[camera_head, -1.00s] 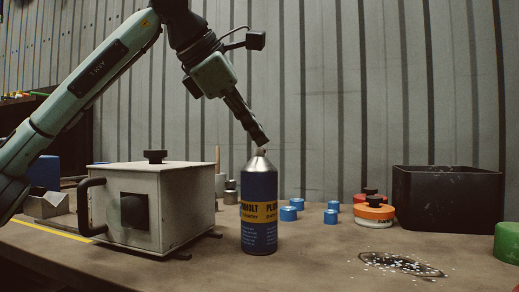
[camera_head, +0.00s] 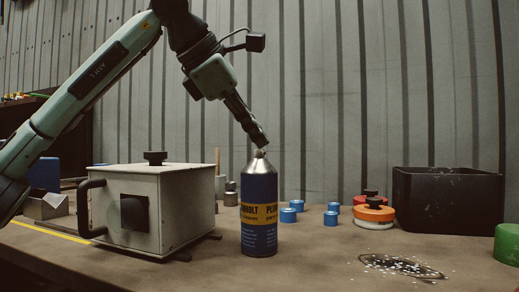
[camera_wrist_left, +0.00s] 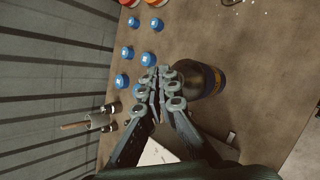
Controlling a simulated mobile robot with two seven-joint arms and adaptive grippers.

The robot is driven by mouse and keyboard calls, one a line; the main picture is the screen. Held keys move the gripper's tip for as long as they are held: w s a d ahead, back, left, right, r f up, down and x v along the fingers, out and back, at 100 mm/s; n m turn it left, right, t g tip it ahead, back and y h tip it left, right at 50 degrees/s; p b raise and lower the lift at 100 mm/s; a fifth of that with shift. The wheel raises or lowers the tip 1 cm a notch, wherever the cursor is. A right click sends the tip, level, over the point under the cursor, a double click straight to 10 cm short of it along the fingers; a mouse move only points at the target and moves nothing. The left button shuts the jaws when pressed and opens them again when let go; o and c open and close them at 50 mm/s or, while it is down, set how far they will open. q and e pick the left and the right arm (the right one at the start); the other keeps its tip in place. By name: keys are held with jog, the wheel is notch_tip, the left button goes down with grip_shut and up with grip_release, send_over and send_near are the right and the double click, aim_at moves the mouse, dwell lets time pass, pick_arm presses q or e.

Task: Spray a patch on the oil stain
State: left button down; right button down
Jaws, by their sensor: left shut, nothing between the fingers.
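The spray can (camera_head: 259,208) stands upright on the table, dark blue with a yellow band and a silver top. Its dark shoulder and side also show in the left wrist view (camera_wrist_left: 213,80). My left gripper (camera_head: 262,141) is shut and empty, its fingertips right at the top of the can. In the left wrist view its closed fingers (camera_wrist_left: 161,95) lie beside and over the can's top; whether they touch the nozzle I cannot tell. The dark oil stain (camera_head: 405,266), dotted with white granules, lies on the table at the front right. My right gripper is not in view.
A pale metal box (camera_head: 168,205) with a black handle stands left of the can. Several blue caps (camera_head: 288,215) lie behind it. An orange-lidded jar (camera_head: 374,213) and a black bin (camera_head: 446,202) stand behind the stain. A green object (camera_head: 508,244) is at the right edge. Table between can and stain is clear.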

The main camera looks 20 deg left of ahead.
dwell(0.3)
pick_arm(q)
jog(key=shift+f, duration=0.45)
jog(key=shift+r+p, duration=0.4)
dwell(0.4)
notch_tip(320, 180, up, 6)
jog(key=p, duration=0.5)
jog(key=shift+r+p, duration=0.1)
jog(key=shift+p, duration=0.25)
